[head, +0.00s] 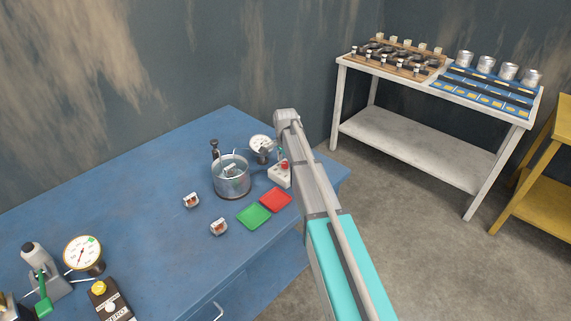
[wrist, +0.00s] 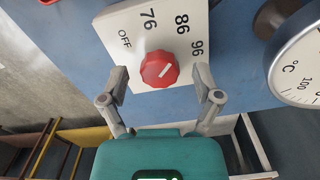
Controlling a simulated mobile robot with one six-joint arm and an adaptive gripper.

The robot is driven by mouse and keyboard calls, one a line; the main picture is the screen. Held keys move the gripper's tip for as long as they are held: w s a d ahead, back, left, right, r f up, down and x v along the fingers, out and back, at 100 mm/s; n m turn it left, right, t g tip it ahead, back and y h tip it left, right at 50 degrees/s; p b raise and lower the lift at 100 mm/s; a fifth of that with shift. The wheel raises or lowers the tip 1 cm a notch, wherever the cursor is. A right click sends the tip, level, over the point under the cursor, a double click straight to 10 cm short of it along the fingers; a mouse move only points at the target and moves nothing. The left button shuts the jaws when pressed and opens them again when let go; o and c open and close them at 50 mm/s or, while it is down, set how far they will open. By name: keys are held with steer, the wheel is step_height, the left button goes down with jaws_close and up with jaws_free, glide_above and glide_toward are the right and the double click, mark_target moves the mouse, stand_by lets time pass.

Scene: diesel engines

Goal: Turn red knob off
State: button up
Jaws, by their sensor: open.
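The red knob (wrist: 159,69) sits on a white control box (wrist: 128,20) marked OFF, 76, 86 and 96. The knob's white pointer line slants up and right, toward the 86 and 96 side and away from OFF. My gripper (wrist: 161,79) is open, with one finger to the left and one to the right of the knob, and gaps show on both sides. In the head view the red knob (head: 284,164) and its white box (head: 279,179) are at the right of the blue table, partly behind my arm, which mostly hides my gripper.
A round dial thermometer (wrist: 302,67) stands right of the box in the wrist view. On the blue table (head: 150,160) are a metal pot (head: 231,182), a green pad (head: 254,215) and a red pad (head: 276,200) close to the box. Two small parts lie left of the pads.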

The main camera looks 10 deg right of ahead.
jaws_close()
stand_by(0.3)
steer(key=shift+n, duration=0.4)
steer(key=n, duration=0.7)
steer(key=shift+n, duration=0.4)
steer(key=n, duration=0.4)
steer(key=shift+n, duration=0.3)
steer(key=n, duration=0.4)
steer(key=shift+n, duration=0.4)
